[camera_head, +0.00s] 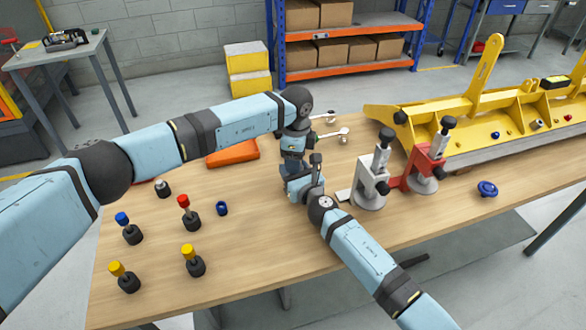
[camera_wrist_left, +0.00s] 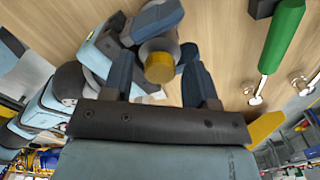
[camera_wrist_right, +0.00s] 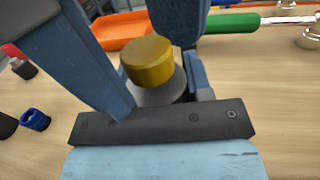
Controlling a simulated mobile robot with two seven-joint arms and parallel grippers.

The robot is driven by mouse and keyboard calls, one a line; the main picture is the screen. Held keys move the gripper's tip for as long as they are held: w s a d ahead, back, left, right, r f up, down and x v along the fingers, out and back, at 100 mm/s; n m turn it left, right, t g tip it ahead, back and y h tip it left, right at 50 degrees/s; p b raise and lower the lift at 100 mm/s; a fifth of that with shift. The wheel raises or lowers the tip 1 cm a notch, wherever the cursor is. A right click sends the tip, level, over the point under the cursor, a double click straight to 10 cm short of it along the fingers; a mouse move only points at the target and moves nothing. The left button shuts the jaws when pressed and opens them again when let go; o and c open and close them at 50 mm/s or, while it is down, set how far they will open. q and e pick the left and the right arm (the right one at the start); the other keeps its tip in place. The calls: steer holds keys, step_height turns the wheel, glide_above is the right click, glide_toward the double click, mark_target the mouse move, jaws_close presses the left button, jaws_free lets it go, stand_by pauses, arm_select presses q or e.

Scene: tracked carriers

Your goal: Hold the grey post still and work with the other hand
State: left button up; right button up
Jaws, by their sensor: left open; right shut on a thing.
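My right gripper (camera_head: 306,186) is shut on a grey post (camera_wrist_right: 162,94) with a gold cap (camera_wrist_right: 148,60) on top, shown in the right wrist view. My left gripper (camera_head: 291,166) is open, close above the post. In the left wrist view the gold cap (camera_wrist_left: 159,66) shows between the left fingers, apparently with a gap beside it. Whether a left finger touches the cap I cannot tell. In the head view the two hands are close together and hide the post.
Several dark posts with coloured caps, such as a red one (camera_head: 184,201), and a blue ring (camera_head: 221,208) stand at left. Grey (camera_head: 371,185) and red (camera_head: 424,170) clamp stands are at right.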

arm_select(q)
steer(key=c, duration=0.7)
steer(key=m, duration=0.3)
steer(key=shift+c, duration=0.2)
steer(key=m, duration=0.4)
steer(key=shift+m, duration=1.4)
steer(key=m, duration=0.4)
steer(key=shift+m, duration=0.4)
steer(key=m, duration=0.4)
steer(key=shift+m, duration=0.5)
